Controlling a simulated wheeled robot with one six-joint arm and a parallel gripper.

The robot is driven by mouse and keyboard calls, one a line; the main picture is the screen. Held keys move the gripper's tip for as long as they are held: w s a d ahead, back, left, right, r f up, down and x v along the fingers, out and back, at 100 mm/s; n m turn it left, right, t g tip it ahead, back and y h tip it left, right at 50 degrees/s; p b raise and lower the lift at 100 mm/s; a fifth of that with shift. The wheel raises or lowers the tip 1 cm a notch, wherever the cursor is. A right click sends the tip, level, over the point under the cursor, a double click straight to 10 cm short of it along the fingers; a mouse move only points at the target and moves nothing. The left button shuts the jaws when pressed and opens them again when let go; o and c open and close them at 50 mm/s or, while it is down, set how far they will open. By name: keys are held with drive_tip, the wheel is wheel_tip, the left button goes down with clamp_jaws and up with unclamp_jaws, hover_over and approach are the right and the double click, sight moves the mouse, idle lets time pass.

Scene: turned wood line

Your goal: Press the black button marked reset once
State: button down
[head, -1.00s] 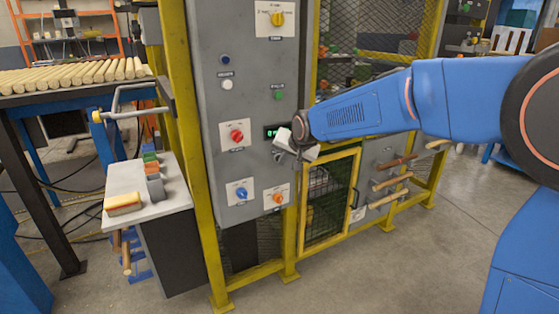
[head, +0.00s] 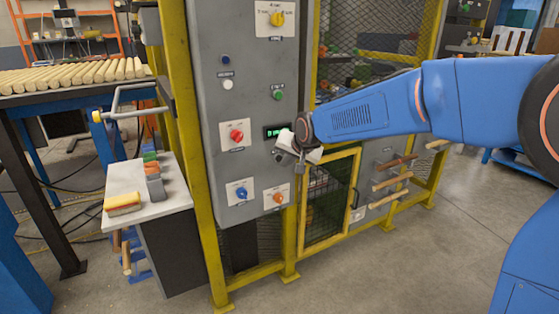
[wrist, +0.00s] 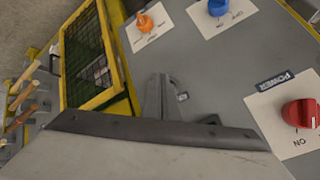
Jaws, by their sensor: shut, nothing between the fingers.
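My gripper (head: 299,166) is shut and empty, in front of the right edge of the grey control panel (head: 208,140) in the head view, just below the small green display (head: 277,131). In the wrist view the shut fingers (wrist: 157,92) stand out in front of the panel face; I cannot tell whether they touch it. I cannot make out a black button marked reset in either view. A dark shape (wrist: 211,119) beside the fingers is partly hidden by the gripper body, and I cannot tell what it is.
The panel also carries a red power knob (head: 237,135), a blue knob (head: 241,193), an orange knob (head: 278,198), a green button (head: 279,96), a white button (head: 228,85) and a dark blue button (head: 225,60). A yellow mesh gate (head: 328,203) stands right of it.

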drive_tip(key=shift+s+d, duration=0.7)
drive_tip(key=shift+s, duration=0.35)
drive_tip(key=shift+s+d, duration=0.7)
drive_tip(key=shift+s, duration=0.3)
drive_tip(key=s+d+r+g+h, duration=0.1)
drive_tip(key=s+d+h, duration=0.1)
drive_tip(key=s+d, duration=1.6)
drive_tip(key=s+d+f+n+g+h, duration=0.1)
drive_tip(key=s+d+f, duration=0.2)
drive_tip(key=s+d, duration=0.3)
drive_tip(key=s+d+f+g+h, duration=0.1)
drive_tip(key=s+d+f, duration=0.2)
drive_tip(key=s+d, duration=0.4)
drive_tip(key=s, duration=0.7)
drive_tip(key=shift+d+n, duration=0.2)
drive_tip(key=shift+n, duration=0.2)
drive_tip(key=c, duration=2.4)
unclamp_jaws()
drive_tip(key=shift+c, duration=0.2)
